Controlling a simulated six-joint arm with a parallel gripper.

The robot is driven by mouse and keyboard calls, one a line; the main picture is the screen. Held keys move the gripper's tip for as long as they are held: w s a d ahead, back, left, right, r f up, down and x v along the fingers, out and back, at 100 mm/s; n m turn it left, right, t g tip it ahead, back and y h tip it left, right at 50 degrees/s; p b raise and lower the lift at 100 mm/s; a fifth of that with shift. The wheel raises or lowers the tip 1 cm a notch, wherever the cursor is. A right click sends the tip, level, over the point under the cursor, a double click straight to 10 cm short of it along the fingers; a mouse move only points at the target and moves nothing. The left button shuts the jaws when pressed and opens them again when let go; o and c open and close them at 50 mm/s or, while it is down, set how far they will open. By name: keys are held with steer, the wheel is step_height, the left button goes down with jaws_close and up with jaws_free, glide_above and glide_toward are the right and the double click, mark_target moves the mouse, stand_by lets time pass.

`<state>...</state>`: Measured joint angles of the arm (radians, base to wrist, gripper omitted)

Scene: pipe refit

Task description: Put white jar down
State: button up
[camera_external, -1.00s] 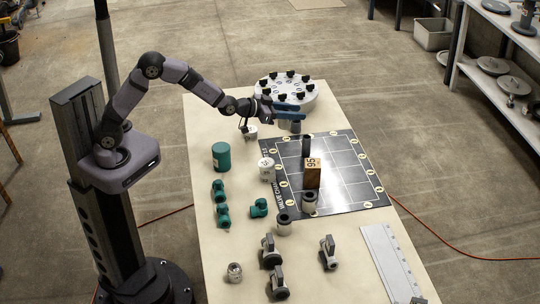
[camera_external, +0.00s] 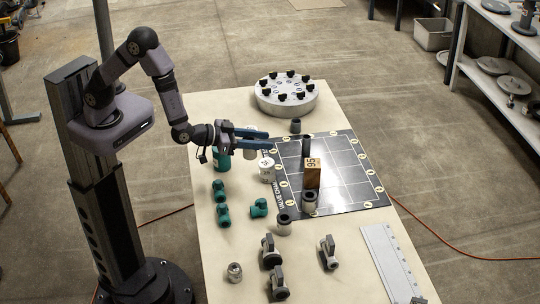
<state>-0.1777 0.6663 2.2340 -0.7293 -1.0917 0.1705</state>
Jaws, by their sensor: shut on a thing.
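My gripper (camera_external: 262,139), with two blue fingers, is over the left edge of the table, behind and left of the black board. It is shut on a pale white jar (camera_external: 250,153), seen just under the fingers. The fingers hide the jar's upper part. I cannot tell whether its base touches the table. A second white jar (camera_external: 267,170) with dark marks stands upright in front of it, at the board's left edge.
A teal cylinder (camera_external: 221,161) stands close left of my gripper. The black board (camera_external: 345,185) bears a wooden block (camera_external: 313,172) and dark fittings. A dark grey fitting (camera_external: 295,126) stands behind the board. A round grey fixture (camera_external: 286,95) is at the back. Teal fittings (camera_external: 220,203) lie in front.

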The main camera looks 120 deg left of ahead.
steer(key=s+a+r+n+g+y, duration=0.15)
steer(key=s+a+n+g, duration=0.25)
steer(key=s, duration=0.6)
steer(key=s+a+r+n+g+y, duration=0.1)
steer(key=s+a+n+g+y, duration=0.25)
steer(key=s, duration=0.65)
step_height(320, 180, down, 6)
steer(key=g+h, duration=0.1)
steer(key=shift+w+d, duration=0.15)
steer(key=shift+w, duration=0.2)
steer(key=shift+f, duration=0.1)
steer(key=shift+f+p, duration=0.45)
steer(key=shift+f, duration=1.4)
steer(key=shift+f, duration=0.15)
steer(key=o, duration=1.1)
